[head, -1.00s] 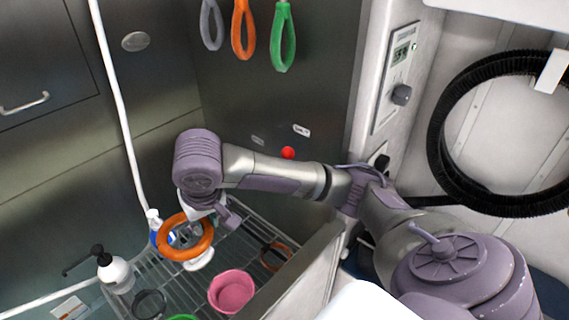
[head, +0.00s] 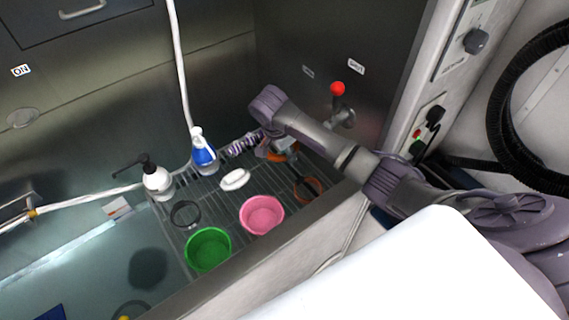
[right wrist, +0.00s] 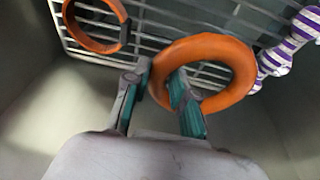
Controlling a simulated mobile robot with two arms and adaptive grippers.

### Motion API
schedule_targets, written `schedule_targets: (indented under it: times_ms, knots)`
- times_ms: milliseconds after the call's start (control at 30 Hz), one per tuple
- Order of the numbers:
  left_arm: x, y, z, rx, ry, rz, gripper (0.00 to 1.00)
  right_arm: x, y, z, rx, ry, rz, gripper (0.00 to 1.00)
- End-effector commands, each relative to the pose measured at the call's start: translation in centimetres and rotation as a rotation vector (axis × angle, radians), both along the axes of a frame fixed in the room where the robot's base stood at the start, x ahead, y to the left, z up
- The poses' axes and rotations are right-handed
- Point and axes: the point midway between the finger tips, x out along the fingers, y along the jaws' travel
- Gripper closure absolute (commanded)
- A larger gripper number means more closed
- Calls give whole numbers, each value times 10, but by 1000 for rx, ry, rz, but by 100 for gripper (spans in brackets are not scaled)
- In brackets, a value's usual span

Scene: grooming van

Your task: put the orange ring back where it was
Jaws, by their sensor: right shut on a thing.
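The orange ring (right wrist: 240,65) is a thick, smooth ring held by my right gripper (right wrist: 160,78). In the right wrist view one finger is inside the ring and the other is outside, with the rim between them. In the head view the ring is largely hidden by my gripper, low over the far right part of the wire rack (head: 222,207). I cannot tell whether it touches the rack. A thinner orange and dark hoop (head: 307,189) lies on the rack nearby; it also shows in the right wrist view (right wrist: 122,34). My left gripper is not in view.
A purple-white striped thing (head: 243,144) lies beside the held ring. A blue spray bottle (head: 204,157), white pump bottle (head: 158,182), white oval thing (head: 235,180), dark ring (head: 185,214), pink bowl (head: 262,216) and green bowl (head: 208,250) occupy the rack. A red-knobbed tap (head: 338,90) is behind.

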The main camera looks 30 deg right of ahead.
Motion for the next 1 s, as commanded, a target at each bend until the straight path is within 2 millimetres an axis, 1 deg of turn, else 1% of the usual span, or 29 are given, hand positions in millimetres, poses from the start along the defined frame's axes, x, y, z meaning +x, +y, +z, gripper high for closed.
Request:
schedule_targets:
  times_ms: [33,100,267,400,500,900,933,1000]
  knots:
    - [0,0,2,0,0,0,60,-1,0,-9,-1,3,1,100]
    - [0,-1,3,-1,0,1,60,-1,0,-20,0,1,2,100]
    - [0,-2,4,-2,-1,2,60,0,0,-35,0,1,2,100]
    - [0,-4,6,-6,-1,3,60,0,0,-55,0,1,3,100]
    - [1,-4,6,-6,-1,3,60,0,0,-65,-1,0,4,100]
    - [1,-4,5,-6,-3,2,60,0,1,-71,1,-2,5,100]
    - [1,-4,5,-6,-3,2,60,0,1,-71,1,-2,5,72]
    - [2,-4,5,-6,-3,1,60,0,0,-71,1,-2,5,60]
